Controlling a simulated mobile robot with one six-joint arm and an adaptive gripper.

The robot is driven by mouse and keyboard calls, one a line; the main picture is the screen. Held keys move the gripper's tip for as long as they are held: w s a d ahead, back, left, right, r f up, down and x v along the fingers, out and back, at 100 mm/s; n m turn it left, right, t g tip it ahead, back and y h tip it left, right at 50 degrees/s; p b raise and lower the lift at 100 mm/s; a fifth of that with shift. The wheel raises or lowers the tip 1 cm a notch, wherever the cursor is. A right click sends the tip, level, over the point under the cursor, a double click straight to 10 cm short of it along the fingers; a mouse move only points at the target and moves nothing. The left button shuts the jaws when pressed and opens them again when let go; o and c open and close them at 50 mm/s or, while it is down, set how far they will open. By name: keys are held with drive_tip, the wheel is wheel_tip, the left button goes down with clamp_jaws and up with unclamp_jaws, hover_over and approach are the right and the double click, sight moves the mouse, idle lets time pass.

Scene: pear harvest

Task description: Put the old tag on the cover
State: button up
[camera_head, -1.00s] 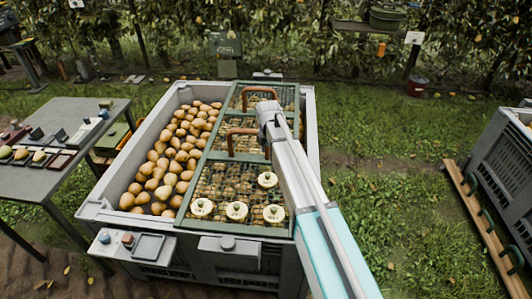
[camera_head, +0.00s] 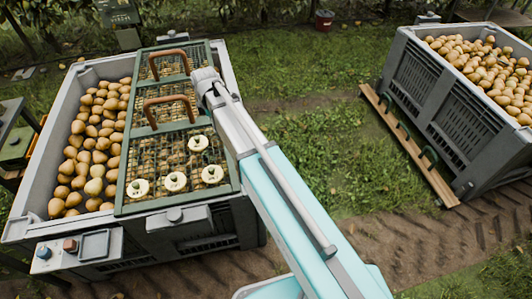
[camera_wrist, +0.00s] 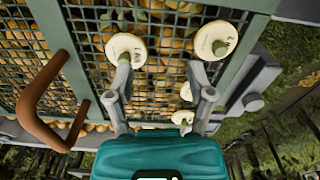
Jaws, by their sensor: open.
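The cover (camera_head: 128,165) is a green-framed wire mesh with two brown handles, lying over the right part of the pear bin (camera_head: 228,75). Several cream round discs with green knobs lie on its near mesh panel, one of them (camera_head: 198,143) near my arm. In the wrist view, one disc (camera_wrist: 125,48) with dark lettering is by the left finger and another (camera_wrist: 216,40) is above the right finger. My gripper (camera_wrist: 163,98) is open and empty over the mesh. In the head view my arm hides its fingers. I cannot tell which thing is the old tag.
A brown handle (camera_wrist: 45,100) stands up left of my gripper. A ledge with buttons and a small tray (camera_head: 95,246) sits on the bin's front. A second pear bin (camera_head: 445,95) stands at right behind a wooden plank (camera_head: 408,150). Grass lies between.

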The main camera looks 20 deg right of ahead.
drive_tip(key=s+d+m, duration=1.4)
drive_tip(key=s+m, duration=0.5)
drive_tip(key=shift+d, duration=0.25)
idle(0.5)
